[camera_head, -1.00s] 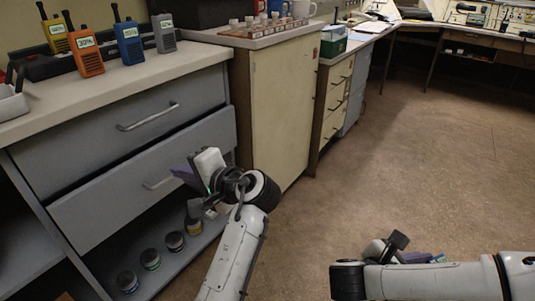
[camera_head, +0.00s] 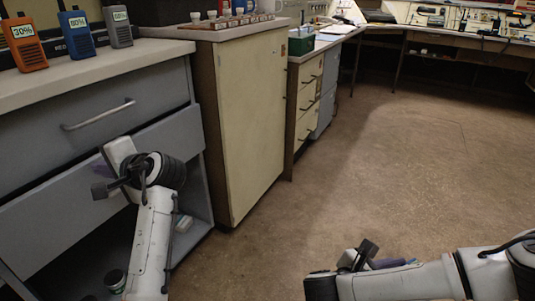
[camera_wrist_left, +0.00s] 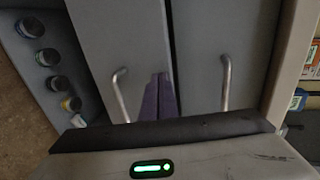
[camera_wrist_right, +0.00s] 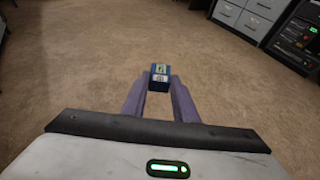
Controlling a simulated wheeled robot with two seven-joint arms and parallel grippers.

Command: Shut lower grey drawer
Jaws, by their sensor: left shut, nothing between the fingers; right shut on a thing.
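The lower grey drawer (camera_head: 50,212) is in the grey cabinet at the left of the head view. Its front appears to stand out a little past the upper drawer (camera_head: 95,105). My left gripper (camera_head: 98,170) is in front of the lower drawer, shut and empty. In the left wrist view its purple fingers (camera_wrist_left: 157,97) point at the lower drawer front (camera_wrist_left: 105,40), beside its handle (camera_wrist_left: 121,95) and near the gap between drawers; contact cannot be told. My right gripper (camera_wrist_right: 157,92) is shut on a small blue labelled box (camera_wrist_right: 159,75), held over the floor.
Radios (camera_head: 78,33) stand on the cabinet top. Jars (camera_wrist_left: 38,57) sit on the open shelf below the drawer. A cream cabinet (camera_head: 250,120) stands to the right. The brown floor (camera_head: 400,170) is clear in the middle.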

